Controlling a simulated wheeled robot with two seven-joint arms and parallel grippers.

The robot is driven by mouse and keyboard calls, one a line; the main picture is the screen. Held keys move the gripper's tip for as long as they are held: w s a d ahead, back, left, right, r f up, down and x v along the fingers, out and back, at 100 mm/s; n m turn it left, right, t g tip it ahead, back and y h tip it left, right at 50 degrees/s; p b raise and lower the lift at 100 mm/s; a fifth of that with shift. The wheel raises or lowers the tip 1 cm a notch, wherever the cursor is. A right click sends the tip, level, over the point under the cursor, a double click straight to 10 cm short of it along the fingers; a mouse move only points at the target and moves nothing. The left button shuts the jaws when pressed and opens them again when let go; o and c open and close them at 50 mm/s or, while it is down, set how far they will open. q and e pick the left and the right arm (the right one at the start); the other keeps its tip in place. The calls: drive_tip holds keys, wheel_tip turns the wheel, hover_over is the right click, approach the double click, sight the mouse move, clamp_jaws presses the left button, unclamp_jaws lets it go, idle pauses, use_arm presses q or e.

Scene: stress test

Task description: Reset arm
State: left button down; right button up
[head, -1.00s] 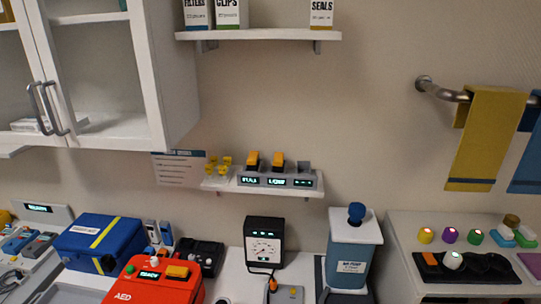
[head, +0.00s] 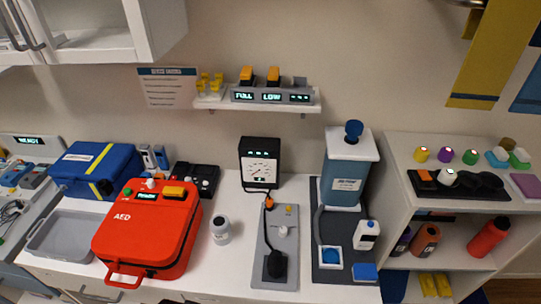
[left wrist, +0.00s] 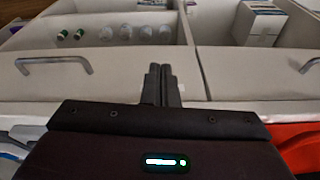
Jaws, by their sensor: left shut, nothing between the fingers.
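My left gripper (left wrist: 162,84) shows in the left wrist view with its two dark fingers pressed together and nothing between them. Beyond its fingertips are drawer or cabinet fronts with metal handles and open compartments. In the head view neither of my grippers shows.
A dial gauge (head: 260,163) and a blue dispenser (head: 350,175) stand at the back of the worktop. A small wall shelf (head: 215,103) holds a charger with orange batteries. A white shelf unit (head: 392,150) is at the right. A white cabinet (head: 160,25) hangs at the upper left.

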use_arm(q)
drive_tip(key=s+f+b, duration=0.2)
drive_tip(key=s+f, duration=0.1)
drive_tip(key=f, duration=1.1)
drive_tip(key=s+a+f+g+b, duration=0.1)
drive_tip(key=s+a+f+b, duration=0.1)
drive_tip(key=s+f, duration=0.8)
drive_tip(key=s+a+f+b, duration=0.2)
drive_tip(key=s+f+b, duration=0.2)
drive_tip(key=s+f, duration=0.6)
wheel_tip(320, 180, down, 6)
drive_tip(key=shift+r+g+b, duration=0.25)
drive_tip(key=shift+g+b, duration=0.05)
drive_tip(key=shift+g, duration=0.1)
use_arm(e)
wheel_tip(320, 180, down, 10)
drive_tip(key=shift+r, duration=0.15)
use_arm(q)
drive_tip(key=shift+s, duration=0.1)
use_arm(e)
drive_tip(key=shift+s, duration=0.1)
